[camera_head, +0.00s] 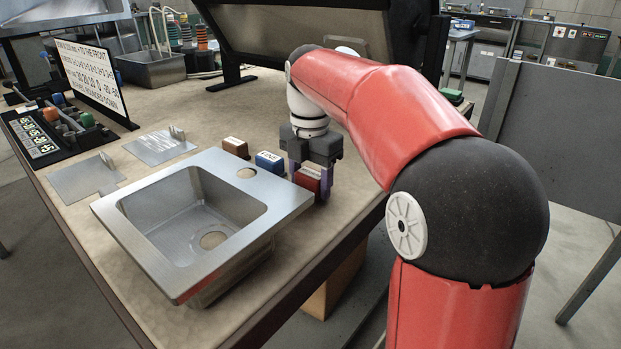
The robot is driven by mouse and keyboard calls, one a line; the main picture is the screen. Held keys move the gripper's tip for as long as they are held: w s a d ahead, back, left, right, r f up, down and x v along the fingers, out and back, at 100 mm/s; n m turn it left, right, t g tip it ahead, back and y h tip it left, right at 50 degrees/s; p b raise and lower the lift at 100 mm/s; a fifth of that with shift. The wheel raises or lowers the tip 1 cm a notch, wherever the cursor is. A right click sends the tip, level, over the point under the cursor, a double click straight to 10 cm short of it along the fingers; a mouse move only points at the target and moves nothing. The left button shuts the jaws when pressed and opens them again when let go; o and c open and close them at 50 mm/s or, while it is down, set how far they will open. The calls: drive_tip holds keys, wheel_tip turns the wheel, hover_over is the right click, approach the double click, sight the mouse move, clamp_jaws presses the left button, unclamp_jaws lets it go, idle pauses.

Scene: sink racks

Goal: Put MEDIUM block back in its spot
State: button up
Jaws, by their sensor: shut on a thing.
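Three blocks with pale labelled tops stand in a row on the table behind the sink: a brown block (235,148), a blue block (269,162) and a red block (306,180). The labels are too small to read, so I cannot tell which is the MEDIUM block. My gripper (311,181) points down at the right end of the row. Its purple fingers are on either side of the red block and shut on it. I cannot tell whether the red block touches the table.
A metal sink (187,262) with a flat rim stands close in front of the blocks. Flat metal plates (160,146) lie to its left. A black tray (38,138) with coloured pieces and a text sign (92,78) stand at the far left. The table's right edge is close to my gripper.

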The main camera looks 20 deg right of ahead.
sight(314, 173)
drive_tip(key=shift+f, duration=0.1)
drive_tip(key=shift+f, duration=0.15)
drive_tip(key=o, duration=1)
drive_tip(key=shift+f+b, duration=0.1)
drive_tip(key=shift+b, duration=0.25)
drive_tip(key=r, duration=0.2)
drive_tip(key=r+p, duration=0.1)
drive_tip(key=r, duration=0.5)
drive_tip(key=shift+w+d, duration=0.1)
drive_tip(key=shift+d, duration=0.15)
